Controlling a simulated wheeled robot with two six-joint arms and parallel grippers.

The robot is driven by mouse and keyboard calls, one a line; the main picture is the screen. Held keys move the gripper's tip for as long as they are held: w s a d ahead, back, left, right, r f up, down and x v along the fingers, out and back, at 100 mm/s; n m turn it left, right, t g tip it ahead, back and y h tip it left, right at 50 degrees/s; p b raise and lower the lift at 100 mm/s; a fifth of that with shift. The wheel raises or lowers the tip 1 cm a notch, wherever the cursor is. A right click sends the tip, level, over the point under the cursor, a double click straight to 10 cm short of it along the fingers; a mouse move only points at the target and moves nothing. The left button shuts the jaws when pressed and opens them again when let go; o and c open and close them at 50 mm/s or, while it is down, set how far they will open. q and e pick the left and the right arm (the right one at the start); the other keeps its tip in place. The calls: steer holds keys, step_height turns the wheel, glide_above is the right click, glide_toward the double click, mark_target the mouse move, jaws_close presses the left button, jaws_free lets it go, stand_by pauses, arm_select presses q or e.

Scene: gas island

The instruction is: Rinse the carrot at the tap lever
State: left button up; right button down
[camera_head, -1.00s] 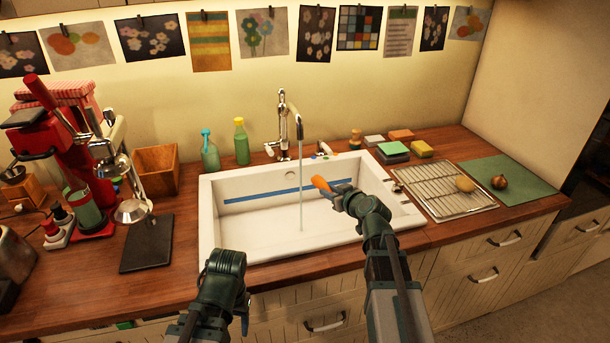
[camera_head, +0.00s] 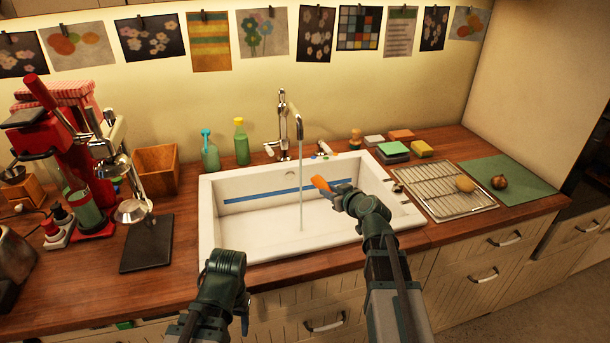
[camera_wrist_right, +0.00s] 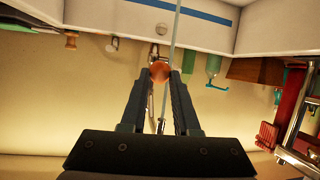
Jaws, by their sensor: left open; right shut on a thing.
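My right gripper (camera_head: 339,195) is shut on an orange carrot (camera_head: 321,184) and holds it over the right half of the white sink (camera_head: 208,225). The carrot points left toward the water stream (camera_head: 301,185), with a small gap between them in the head view. In the right wrist view the carrot (camera_wrist_right: 160,72) shows end-on between the fingers, and the stream passes close beside it. The tap (camera_head: 285,125) stands behind the sink and its water is running.
A wire rack (camera_head: 440,190) with a potato lies right of the sink, beside a green mat (camera_head: 520,188) with an onion. Sponges (camera_head: 393,149) and bottles (camera_head: 241,141) stand behind the sink. A red machine (camera_head: 75,165) stands at left. The basin is clear.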

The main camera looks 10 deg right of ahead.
steer(key=shift+s+d+r+p, duration=0.15)
steer(key=shift+s+r+p, duration=0.3)
steer(key=shift+s+p, duration=0.05)
steer(key=shift+s+d+r+p, duration=0.15)
steer(key=shift+s+r+p, duration=0.3)
steer(key=shift+s, duration=0.05)
steer(key=s+r+p, duration=0.1)
steer(key=s+d+r+p, duration=0.1)
steer(key=shift+s+r, duration=0.1)
steer(key=shift+s, duration=0.3)
